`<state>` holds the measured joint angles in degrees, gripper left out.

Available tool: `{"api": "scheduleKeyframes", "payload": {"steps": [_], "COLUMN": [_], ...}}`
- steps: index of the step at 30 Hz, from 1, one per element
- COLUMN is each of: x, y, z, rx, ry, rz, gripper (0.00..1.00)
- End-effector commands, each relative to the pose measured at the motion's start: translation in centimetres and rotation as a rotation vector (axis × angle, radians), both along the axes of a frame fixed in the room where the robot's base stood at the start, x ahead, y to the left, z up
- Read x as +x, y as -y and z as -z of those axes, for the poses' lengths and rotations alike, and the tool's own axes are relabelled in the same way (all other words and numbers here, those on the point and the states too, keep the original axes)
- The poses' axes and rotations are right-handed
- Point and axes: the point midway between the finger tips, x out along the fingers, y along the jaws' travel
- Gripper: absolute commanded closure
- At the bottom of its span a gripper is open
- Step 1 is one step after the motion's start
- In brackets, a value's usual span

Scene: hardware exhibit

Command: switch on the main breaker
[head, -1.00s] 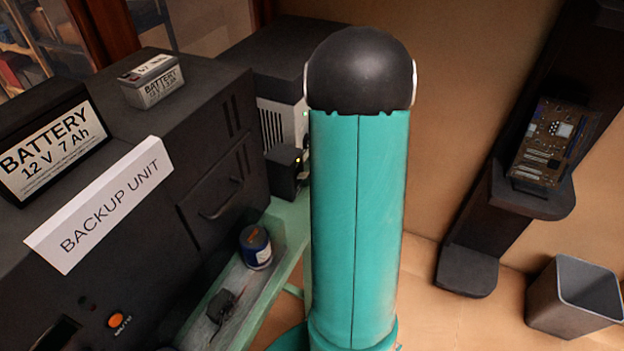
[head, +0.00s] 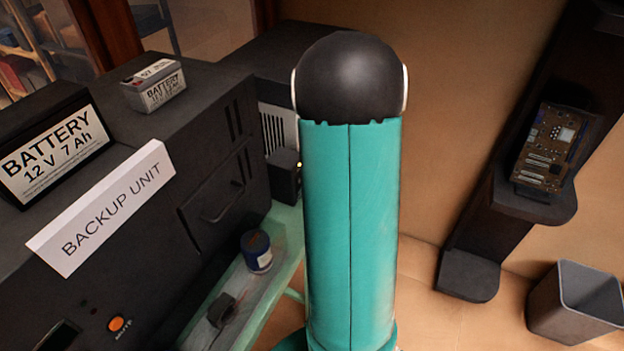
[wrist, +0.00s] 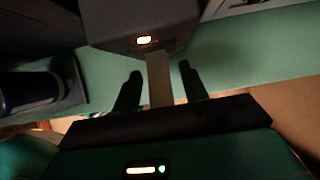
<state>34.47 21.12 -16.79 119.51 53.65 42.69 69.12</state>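A small dark box (head: 285,177) stands on the green bench beside the backup unit, partly behind my arm in the head view. In the wrist view a dark housing (wrist: 145,22) with a glowing light is straight ahead. A grey bar (wrist: 158,85), which looks like a lever, runs from under it towards me. I cannot read any label that marks it as the main breaker. My gripper (wrist: 160,70) has its two dark fingers apart, one on each side of the grey bar, with gaps showing. In the head view my arm hides the gripper.
The backup unit (head: 215,165) fills the left, with batteries on top and an orange button (head: 116,324). A grey bin (head: 575,303) stands at the right.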

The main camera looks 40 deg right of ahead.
Motion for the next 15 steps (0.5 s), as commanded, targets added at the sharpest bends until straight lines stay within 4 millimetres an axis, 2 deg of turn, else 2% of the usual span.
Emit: {"api": "scheduleKeyframes", "payload": {"steps": [8, 11, 15], "x": [-0.2, -0.8, -2.0], "y": [0.2, 0.4, 0.8], "z": [-0.5, -1.5, -4.0], "rx": [-0.002, -0.002, -0.004], "ry": [0.002, 0.002, 0.005], "rz": [0.002, 0.001, 0.003], "gripper": [0.56, 0.56, 0.56]}}
